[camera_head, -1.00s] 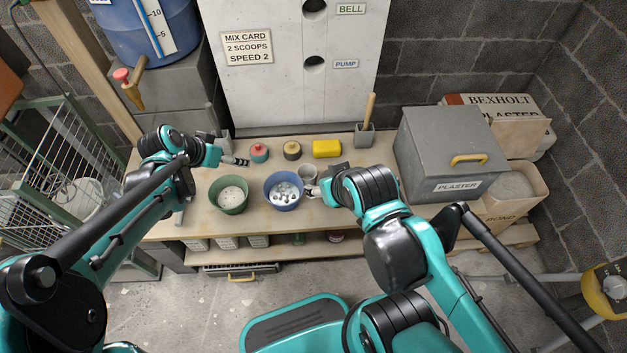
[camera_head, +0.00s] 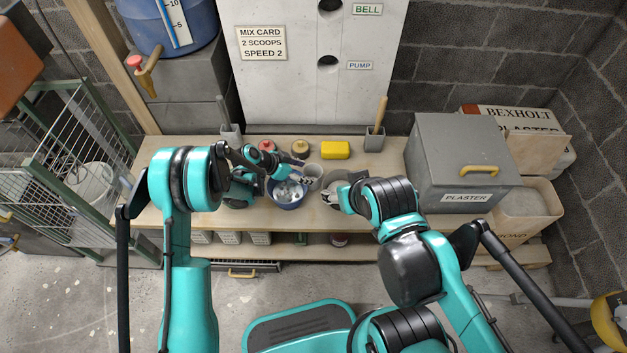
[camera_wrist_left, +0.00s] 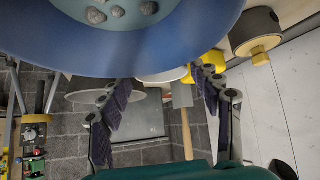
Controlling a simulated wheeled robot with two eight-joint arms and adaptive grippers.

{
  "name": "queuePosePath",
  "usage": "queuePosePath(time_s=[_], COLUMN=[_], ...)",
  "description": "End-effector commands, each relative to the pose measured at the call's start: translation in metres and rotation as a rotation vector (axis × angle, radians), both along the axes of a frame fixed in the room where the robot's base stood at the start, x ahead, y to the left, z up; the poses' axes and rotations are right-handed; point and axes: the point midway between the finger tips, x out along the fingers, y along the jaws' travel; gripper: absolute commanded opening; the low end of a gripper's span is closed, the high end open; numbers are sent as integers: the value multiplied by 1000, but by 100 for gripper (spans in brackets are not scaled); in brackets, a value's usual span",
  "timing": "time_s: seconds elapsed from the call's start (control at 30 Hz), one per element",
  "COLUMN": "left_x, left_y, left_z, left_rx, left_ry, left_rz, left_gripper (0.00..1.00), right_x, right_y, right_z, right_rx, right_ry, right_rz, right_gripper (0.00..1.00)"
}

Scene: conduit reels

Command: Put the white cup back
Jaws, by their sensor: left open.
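The white cup (camera_head: 313,171) stands on the bench just behind and right of the blue bowl (camera_head: 287,201), which holds grey lumps. My left gripper (camera_head: 300,171) is open beside the cup, above the back of the bowl. In the left wrist view, the two dark-padded fingers (camera_wrist_left: 163,98) are spread apart. The blue bowl (camera_wrist_left: 150,45) fills the top there, and a pale bit of the cup (camera_wrist_left: 163,75) shows between the fingers. My right gripper (camera_head: 332,196) is low by a grey round dish (camera_head: 343,180); its jaws are too small to read.
A red-topped jar (camera_head: 267,146), a dark jar (camera_head: 300,148) and a yellow sponge (camera_head: 335,150) line the back of the bench. A grey holder with a wooden handle (camera_head: 376,135) stands right of them. The grey plaster bin (camera_head: 450,150) bounds the right side.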

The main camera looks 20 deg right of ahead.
Motion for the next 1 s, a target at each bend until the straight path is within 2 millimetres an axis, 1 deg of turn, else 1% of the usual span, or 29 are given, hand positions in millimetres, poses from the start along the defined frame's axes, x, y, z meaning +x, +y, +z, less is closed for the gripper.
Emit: queuePosePath(time_s=[0.3,0.4,0.57,0.7,0.77,0.8,1.0], left_x=[6,7,7,7,6,6,6], left_y=[-30,-34,-34,-34,-34,-34,-34], left_z=[-32,-35,-34,-34,-34,-34,-34], left_rx=[1,0,1,1,1,1,1], left_ry=[0,1,0,1,1,1,2], left_rz=[0,1,1,2,2,2,1], left_gripper=[64,64,64,32,32,29,28], right_x=[0,0,0,0,0,0,0], right_y=[0,0,0,0,0,0,0], right_z=[-18,-19,-18,-18,-18,-18,-18], right_rx=[0,0,0,0,0,0,0], right_ry=[0,0,0,0,0,0,0], right_rz=[0,0,0,0,0,0,0], right_gripper=[59,59,59,59,59,59,59])
